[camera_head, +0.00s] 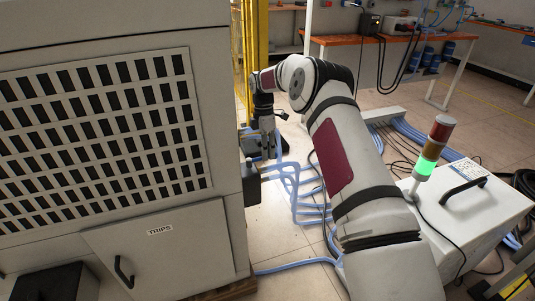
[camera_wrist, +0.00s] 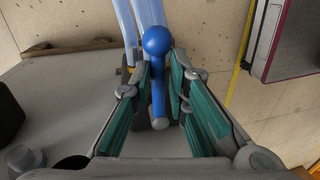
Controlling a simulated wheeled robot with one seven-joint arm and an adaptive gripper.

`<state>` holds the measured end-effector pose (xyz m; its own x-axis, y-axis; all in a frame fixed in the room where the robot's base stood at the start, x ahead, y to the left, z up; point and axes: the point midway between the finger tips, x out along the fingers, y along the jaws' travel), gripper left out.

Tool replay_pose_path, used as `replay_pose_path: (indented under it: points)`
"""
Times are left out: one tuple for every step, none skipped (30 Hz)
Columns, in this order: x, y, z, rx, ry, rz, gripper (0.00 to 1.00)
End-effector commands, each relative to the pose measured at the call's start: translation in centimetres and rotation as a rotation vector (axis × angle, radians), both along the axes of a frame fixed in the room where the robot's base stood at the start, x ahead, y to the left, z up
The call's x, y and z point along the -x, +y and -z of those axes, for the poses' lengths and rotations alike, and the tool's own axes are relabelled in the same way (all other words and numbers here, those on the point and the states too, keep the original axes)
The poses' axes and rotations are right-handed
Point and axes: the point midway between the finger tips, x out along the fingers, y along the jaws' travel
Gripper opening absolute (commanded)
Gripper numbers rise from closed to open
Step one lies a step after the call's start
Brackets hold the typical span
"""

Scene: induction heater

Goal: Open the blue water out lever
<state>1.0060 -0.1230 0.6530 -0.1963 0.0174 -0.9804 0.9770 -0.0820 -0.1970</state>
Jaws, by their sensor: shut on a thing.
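The blue lever (camera_wrist: 158,75) shows in the wrist view as a blue bar with a round ball at its far end. My gripper (camera_wrist: 160,82) has its two green-padded fingers on either side of the bar, shut on it, with the ball sticking out beyond the fingertips. In the head view my gripper (camera_head: 268,138) points down beside the right side of the large grey cabinet (camera_head: 215,130).
Light blue hoses (camera_head: 298,185) run along the floor right of the cabinet. A white box (camera_head: 470,215) with a black handle and a signal lamp (camera_head: 431,150), lit green, stands at the right. An orange-topped workbench (camera_head: 385,40) is at the back.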

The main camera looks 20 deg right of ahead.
Motion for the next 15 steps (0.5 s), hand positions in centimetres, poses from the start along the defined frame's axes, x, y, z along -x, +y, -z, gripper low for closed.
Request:
replay_pose_path:
  points:
    - [0.05, 0.01, 0.19, 0.001, 0.005, -0.014, 0.0]
    - [0.01, 0.0, 0.18, 0.001, 0.005, -0.02, 0.0]
    - [-0.05, 0.0, 0.17, 0.001, 0.004, -0.026, 0.0]
    - [-0.09, -0.01, 0.17, 0.001, 0.004, -0.03, 0.0]
    - [-0.12, -0.02, 0.16, 0.001, 0.003, -0.032, 0.0]
    - [-0.16, -0.02, 0.15, 0.001, 0.002, -0.035, 0.0]
    - [-0.18, -0.04, 0.14, 0.002, 0.002, -0.036, 0.0]
    - [-0.21, -0.04, 0.12, 0.002, 0.001, -0.037, 0.0]
    - [-0.23, -0.05, 0.12, 0.002, 0.0, -0.038, 0.0]
    - [-0.25, -0.05, 0.11, 0.003, -0.001, -0.038, 0.0]
    - [-0.26, -0.05, 0.1, 0.003, -0.001, -0.038, 0.0]
    - [-0.28, -0.06, 0.1, 0.003, -0.002, -0.038, 0.0]
    - [-0.3, -0.07, 0.09, 0.003, -0.003, -0.038, 0.0]
    - [-0.32, -0.07, 0.08, 0.003, -0.003, -0.038, 0.0]
    - [-0.34, -0.08, 0.08, 0.003, -0.004, -0.038, 0.0]
